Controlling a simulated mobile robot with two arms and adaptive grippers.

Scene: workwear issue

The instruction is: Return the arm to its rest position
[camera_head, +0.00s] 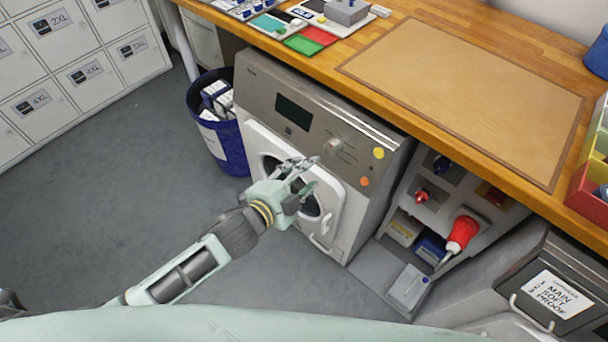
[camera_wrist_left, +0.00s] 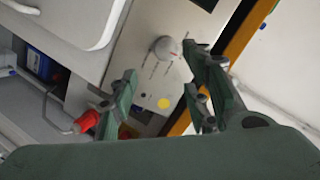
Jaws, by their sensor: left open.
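My left arm comes in from the lower left in the head view. Its gripper (camera_head: 306,178) is in front of the washing machine's white door (camera_head: 330,205), and it hides part of the round window. Whether the fingers touch the machine I cannot tell. My right gripper is not in view.
A wooden counter (camera_head: 420,25) with a tan mat (camera_head: 470,90) runs above the machine. A blue bin (camera_head: 228,145) stands left of it. Right of it is an open compartment with bottles, including a red one (camera_head: 462,234). Grey floor (camera_head: 100,200) is clear at left.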

